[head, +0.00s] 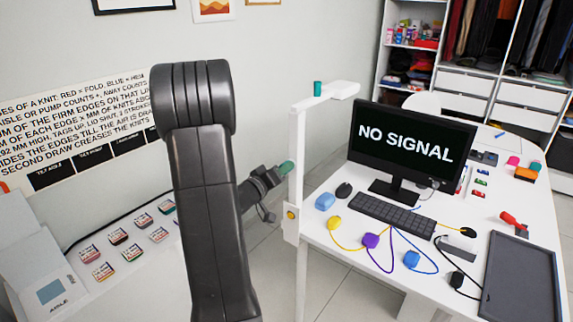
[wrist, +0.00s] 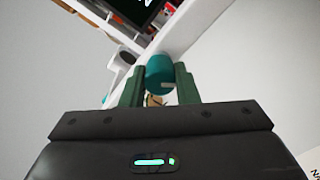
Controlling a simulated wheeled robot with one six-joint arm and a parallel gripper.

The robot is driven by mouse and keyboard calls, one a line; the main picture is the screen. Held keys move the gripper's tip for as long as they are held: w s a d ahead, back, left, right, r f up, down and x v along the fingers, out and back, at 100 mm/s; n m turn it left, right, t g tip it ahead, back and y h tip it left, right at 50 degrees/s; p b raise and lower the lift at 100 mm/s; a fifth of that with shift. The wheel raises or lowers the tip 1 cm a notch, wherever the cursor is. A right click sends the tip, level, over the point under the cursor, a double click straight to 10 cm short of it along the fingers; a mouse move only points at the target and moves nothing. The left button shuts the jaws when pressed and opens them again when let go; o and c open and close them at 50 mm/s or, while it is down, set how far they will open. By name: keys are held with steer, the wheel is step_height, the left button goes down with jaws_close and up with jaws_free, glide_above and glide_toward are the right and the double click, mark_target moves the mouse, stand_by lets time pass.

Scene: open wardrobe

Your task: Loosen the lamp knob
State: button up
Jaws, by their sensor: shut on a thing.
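The white lamp (head: 297,150) stands at the left edge of the desk, with an upright post and a short arm at its top. A teal knob (wrist: 160,69) on the lamp sits between the two green fingers of my gripper (wrist: 159,82) in the wrist view. The fingers are shut on it from both sides. In the head view, my gripper (head: 285,168) is beside the post at mid-height, and the gripped knob cannot be told apart from the green fingers. Another teal piece (head: 317,88) stands upright on top of the lamp arm.
The white desk (head: 330,265) holds a monitor (head: 412,145), a keyboard (head: 385,215), several coloured mice with cables and a dark tablet (head: 520,280). A low white table (head: 150,285) with small boxes is at the left. Open floor lies between them.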

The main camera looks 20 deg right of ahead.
steer(key=n, duration=0.8)
steer(key=o, duration=1.1)
steer(key=shift+c, duration=0.3)
